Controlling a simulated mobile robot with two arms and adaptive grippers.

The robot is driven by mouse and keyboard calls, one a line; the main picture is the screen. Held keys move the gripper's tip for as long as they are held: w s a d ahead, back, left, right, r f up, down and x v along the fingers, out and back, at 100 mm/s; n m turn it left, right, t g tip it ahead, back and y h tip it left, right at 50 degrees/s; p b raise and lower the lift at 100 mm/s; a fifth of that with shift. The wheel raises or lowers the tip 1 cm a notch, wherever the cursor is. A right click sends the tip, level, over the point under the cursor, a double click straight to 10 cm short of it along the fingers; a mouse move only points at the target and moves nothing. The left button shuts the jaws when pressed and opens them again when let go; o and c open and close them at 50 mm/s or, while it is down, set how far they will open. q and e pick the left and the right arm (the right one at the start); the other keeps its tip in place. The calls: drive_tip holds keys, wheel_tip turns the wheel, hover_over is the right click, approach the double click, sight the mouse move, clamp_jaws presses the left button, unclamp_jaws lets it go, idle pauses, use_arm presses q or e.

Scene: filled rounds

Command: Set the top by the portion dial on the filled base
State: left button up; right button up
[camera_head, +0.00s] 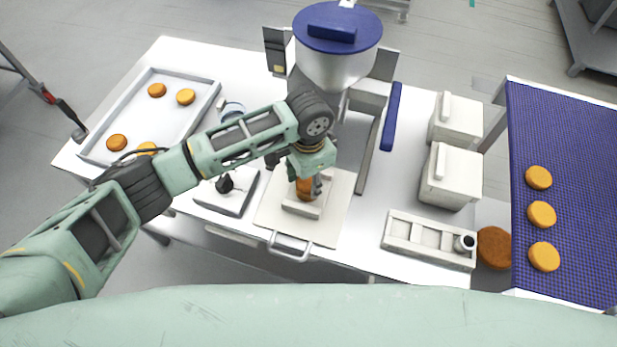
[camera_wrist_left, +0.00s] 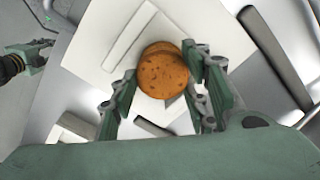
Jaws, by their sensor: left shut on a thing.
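My left gripper (camera_head: 312,180) is over the pale board on the table and is shut on a speckled brown round top (camera_wrist_left: 163,76). In the left wrist view its two fingers (camera_wrist_left: 163,98) stand on either side of the top. A second brown round (camera_wrist_left: 158,47) shows partly behind the top; its filling is hidden, and I cannot tell whether the two touch. In the head view the brown rounds (camera_head: 304,189) are partly covered by the gripper. A dark knob (camera_head: 225,183), maybe the portion dial, is left of the board. My right gripper (camera_wrist_left: 28,57) shows small in the left wrist view.
A white tray (camera_head: 193,113) with several orange rounds is at left. A hopper machine with a blue lid (camera_head: 350,45) stands behind the board. White boxes (camera_head: 452,176) and a divided tray (camera_head: 405,238) are at right. A blue belt (camera_head: 570,180) carries 3 rounds.

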use_arm(q)
drive_tip(key=shift+f, duration=0.25)
drive_tip(key=o, duration=0.8)
drive_tip(key=shift+o, duration=0.7)
drive_tip(key=o, duration=0.4)
wheel_tip(320, 180, up, 7)
drive_tip(key=p, duration=0.8)
drive_tip(key=shift+r, duration=0.1)
